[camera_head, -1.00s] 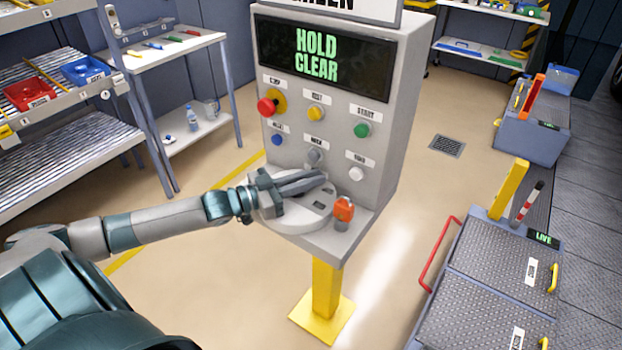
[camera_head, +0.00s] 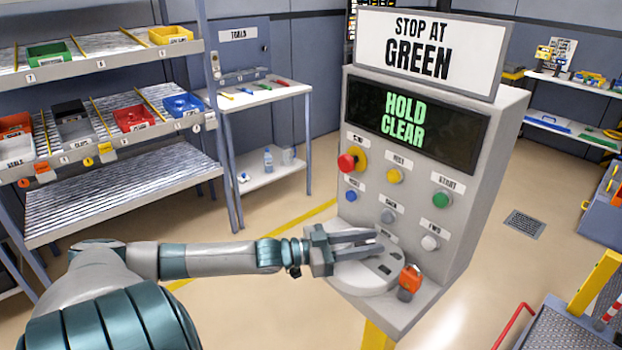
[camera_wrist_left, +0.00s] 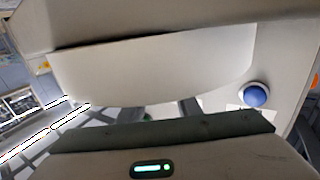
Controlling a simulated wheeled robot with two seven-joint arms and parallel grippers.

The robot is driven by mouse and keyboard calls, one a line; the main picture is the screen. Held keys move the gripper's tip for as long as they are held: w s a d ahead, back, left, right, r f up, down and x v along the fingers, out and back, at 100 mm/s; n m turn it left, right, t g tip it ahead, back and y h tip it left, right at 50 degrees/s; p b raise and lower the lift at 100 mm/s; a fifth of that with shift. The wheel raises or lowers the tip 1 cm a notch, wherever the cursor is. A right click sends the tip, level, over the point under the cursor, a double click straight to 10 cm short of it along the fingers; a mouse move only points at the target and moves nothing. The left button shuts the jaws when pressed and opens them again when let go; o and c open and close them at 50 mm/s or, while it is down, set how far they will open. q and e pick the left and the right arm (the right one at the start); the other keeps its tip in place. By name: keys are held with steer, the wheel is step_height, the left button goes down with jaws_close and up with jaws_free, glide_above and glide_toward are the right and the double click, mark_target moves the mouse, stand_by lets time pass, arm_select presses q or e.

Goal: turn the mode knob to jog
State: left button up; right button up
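My left gripper (camera_head: 380,240) reaches in from the left over the pale round plate (camera_head: 352,280) on the console's lower ledge. Its two fingers show a gap between them, pointing right, close below the grey knob (camera_head: 387,216). I cannot make out a mode knob for sure; part of the plate is hidden under the fingers, and I cannot tell whether they touch anything. Dark small labels (camera_head: 397,254) show on the plate. The console screen (camera_head: 410,120) reads HOLD CLEAR. In the left wrist view the blue button (camera_wrist_left: 254,95) is at right. My right gripper is out of view.
The console also bears a red button (camera_head: 347,162), a yellow one (camera_head: 395,177), a green one (camera_head: 441,200) and a white one (camera_head: 430,242). An orange-topped part (camera_head: 411,279) stands on the ledge right of my fingers. Shelving (camera_head: 120,200) fills the left.

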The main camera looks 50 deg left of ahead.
mark_target(344, 246)
arm_select(q)
steer(key=v, duration=0.5)
steer(key=shift+s+a, duration=0.15)
steer(key=shift+s, duration=0.15)
steer(key=v, duration=0.8)
steer(key=shift+s+a, duration=0.1)
